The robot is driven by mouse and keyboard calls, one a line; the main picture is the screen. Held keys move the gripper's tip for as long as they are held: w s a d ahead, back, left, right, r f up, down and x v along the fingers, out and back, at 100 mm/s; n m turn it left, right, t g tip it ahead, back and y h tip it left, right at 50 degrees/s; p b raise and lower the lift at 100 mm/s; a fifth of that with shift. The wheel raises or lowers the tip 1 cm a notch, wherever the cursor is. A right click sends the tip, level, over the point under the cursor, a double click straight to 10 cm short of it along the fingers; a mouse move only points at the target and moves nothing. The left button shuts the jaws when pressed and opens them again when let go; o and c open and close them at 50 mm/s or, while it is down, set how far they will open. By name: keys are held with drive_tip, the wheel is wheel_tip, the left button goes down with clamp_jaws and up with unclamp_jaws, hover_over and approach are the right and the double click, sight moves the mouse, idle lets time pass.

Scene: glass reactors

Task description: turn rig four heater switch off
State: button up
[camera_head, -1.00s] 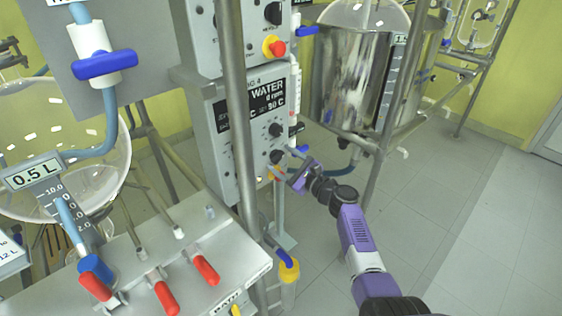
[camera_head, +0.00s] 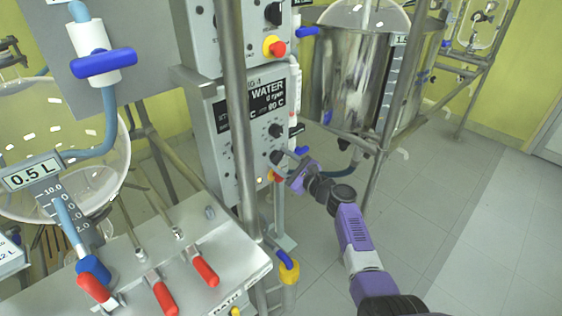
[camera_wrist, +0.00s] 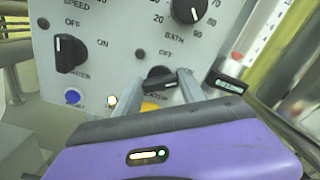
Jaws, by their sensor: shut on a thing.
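The grey control box (camera_head: 222,163) of the rig stands behind a steel post; its label ends in what looks like a 4. My gripper (camera_head: 284,157) is at its lower right. In the wrist view my gripper's (camera_wrist: 168,82) two grey fingers are closed around a black rotary switch (camera_wrist: 160,73). This switch sits under the BATH dial (camera_wrist: 188,8), with OFF printed above it. The label below it is partly hidden and too small to read. A second black switch (camera_wrist: 70,53), marked OFF and ON, is to its left. My fingers cover the held switch's sides.
A lit lamp (camera_wrist: 111,101) and a blue button (camera_wrist: 72,96) sit left of my fingers. A yellow part (camera_wrist: 150,106) shows just below the held switch. In the head view, a steel post (camera_head: 238,120), red-handled valves (camera_head: 165,297) and a metal vessel (camera_head: 345,80) stand nearby. Open floor lies right.

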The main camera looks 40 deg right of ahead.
drive_tip(key=n+b, duration=0.5)
drive_tip(key=shift+f, duration=0.35)
drive_tip(key=n+b, duration=0.3)
drive_tip(key=b, duration=0.1)
drive_tip(key=shift+n, duration=0.3)
drive_tip(key=shift+r+n+b, duration=0.1)
drive_tip(key=shift+n+b, duration=1.15)
drive_tip(key=shift+n, duration=0.15)
drive_tip(key=shift+r, duration=0.1)
drive_tip(key=o, duration=1.4)
drive_tip(key=shift+c, duration=0.2)
drive_tip(key=shift+s, duration=0.1)
